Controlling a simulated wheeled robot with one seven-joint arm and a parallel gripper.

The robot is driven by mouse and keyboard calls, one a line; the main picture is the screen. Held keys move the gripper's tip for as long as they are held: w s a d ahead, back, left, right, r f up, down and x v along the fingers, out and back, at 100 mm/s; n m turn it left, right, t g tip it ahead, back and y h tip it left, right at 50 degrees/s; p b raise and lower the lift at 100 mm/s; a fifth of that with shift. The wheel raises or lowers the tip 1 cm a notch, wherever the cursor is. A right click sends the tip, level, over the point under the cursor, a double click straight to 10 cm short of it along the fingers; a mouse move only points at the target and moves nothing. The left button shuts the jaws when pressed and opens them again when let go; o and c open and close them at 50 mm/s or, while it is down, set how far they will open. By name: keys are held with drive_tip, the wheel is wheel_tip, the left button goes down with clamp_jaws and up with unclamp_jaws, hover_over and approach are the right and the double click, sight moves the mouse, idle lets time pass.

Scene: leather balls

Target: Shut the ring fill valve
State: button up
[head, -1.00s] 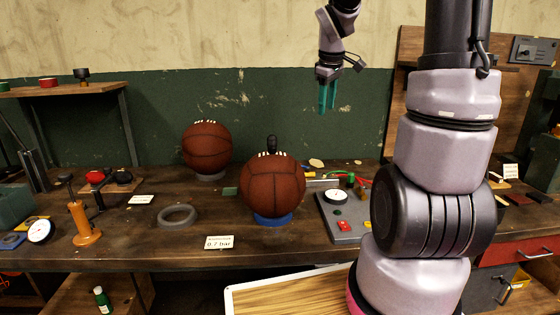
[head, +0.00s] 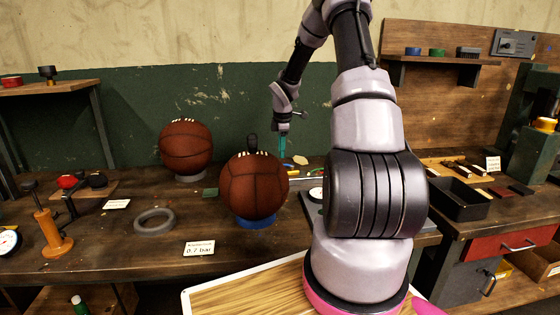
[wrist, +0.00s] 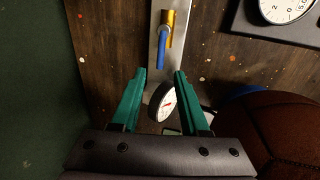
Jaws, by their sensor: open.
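In the wrist view, a brass valve body (wrist: 177,28) with a blue lever handle (wrist: 162,50) sits on a pale metal strip (wrist: 154,62). The handle lies roughly along the strip. No label on it is readable. My gripper (wrist: 163,73) is open, its teal fingers on either side of the strip, with the blue handle just beyond the tips. A small round gauge (wrist: 161,102) shows between the fingers. In the head view my gripper (head: 282,146) is behind the front basketball (head: 253,186), above the back of the bench.
A second basketball (head: 186,146) stands back left. A grey ring (head: 154,221) and a 0.7 bar card (head: 199,248) lie on the bench. A gauge panel (wrist: 285,20) is at the wrist view's upper right; a ball (wrist: 287,135) is close beside the right finger.

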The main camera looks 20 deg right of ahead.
drive_tip(key=f, duration=0.3)
drive_tip(key=w+f, duration=0.1)
drive_tip(key=f, duration=0.1)
drive_tip(key=shift+d+f, duration=0.2)
drive_tip(key=shift+f, duration=0.05)
clamp_jaws()
